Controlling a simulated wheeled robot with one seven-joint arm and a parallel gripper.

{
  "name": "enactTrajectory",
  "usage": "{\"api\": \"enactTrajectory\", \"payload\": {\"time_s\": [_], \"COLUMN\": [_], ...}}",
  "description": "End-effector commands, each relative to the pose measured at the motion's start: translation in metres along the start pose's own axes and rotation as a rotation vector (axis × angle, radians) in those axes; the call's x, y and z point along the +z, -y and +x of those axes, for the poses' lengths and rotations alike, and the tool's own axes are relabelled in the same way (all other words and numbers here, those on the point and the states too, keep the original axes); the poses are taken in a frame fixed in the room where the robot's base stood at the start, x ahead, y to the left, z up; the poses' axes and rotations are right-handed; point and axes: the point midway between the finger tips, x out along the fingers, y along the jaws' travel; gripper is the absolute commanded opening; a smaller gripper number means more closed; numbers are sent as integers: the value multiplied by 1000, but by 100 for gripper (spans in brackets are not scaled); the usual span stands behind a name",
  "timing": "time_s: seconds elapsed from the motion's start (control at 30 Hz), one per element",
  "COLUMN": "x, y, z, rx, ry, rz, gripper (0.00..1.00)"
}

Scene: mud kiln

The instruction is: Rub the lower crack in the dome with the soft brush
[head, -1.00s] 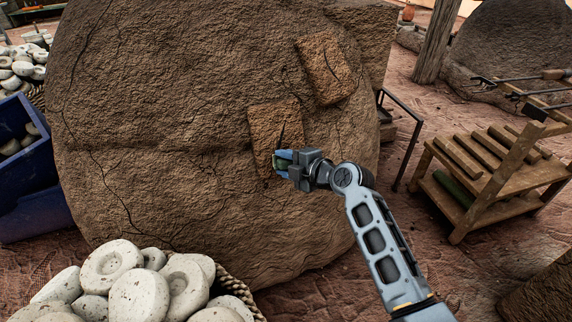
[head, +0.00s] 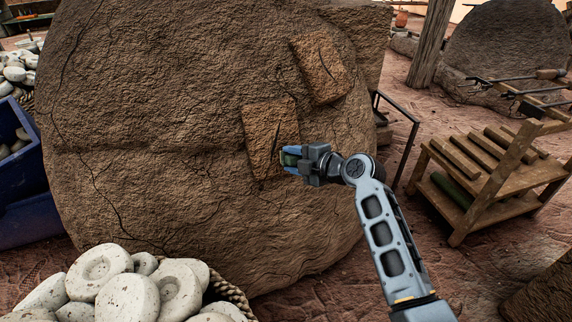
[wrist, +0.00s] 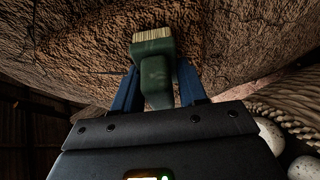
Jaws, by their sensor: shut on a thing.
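The large brown mud dome (head: 170,190) fills the left and middle of the head view. Its lower crack (head: 276,138) is a dark slanting line in a lighter, reddish square patch. My gripper (head: 289,158) is at that patch's lower right edge, just right of and below the crack. It is shut on the soft brush (wrist: 155,75), which has a green body and pale bristles pointing at the dome. In the wrist view the bristles lie against the dome surface, but I cannot tell whether they touch it. The upper crack (head: 326,62) is in another patch, higher and to the right.
A basket of pale, round stone-like pieces (head: 128,300) stands in front at lower left. A blue bin (head: 18,210) is at the left edge. A wooden rack (head: 490,190) and a dark metal frame (head: 405,130) stand on the right. Reddish ground between them is open.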

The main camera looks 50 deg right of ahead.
Motion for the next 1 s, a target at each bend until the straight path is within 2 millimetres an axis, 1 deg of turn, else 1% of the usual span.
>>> {"api": "enactTrajectory", "payload": {"time_s": [0.1, 0.37, 0.47, 0.73, 0.77, 1.0], "x": [4, 4, -1, -22, -24, -33], "y": [0, 0, 0, 3, 3, 4], "z": [-2, 1, 3, 13, 14, 19], "rx": [1, 1, -1, -2, -2, -2], "ry": [0, 0, -1, -4, -4, -3], "rz": [-1, -2, -2, -2, -3, -2], "gripper": [17, 17, 17, 18, 14, 14]}}
